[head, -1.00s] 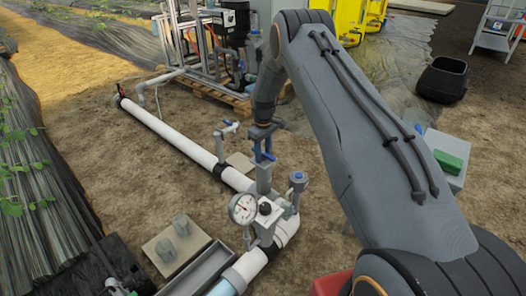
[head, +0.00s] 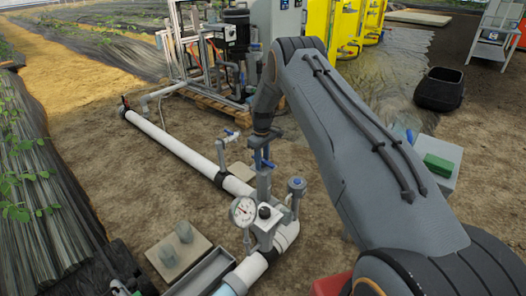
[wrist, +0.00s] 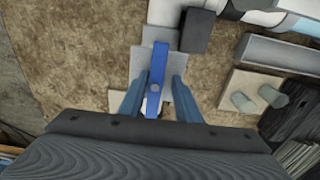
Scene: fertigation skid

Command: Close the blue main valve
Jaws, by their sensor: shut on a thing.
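The blue main valve's lever handle (wrist: 155,82) runs lengthwise between my fingers in the wrist view. It also shows as a small blue bar (head: 268,163) under my gripper in the head view. The valve body (head: 264,186) is grey and stands upright on the white pipe. My gripper (wrist: 155,97) reaches down from above, with one blue-grey finger on each side of the handle, and is shut on it. In the head view my gripper (head: 262,150) is small and its finger contact is hard to make out.
A grey trough (head: 203,275) and a slab (head: 165,262) lie at the lower left.

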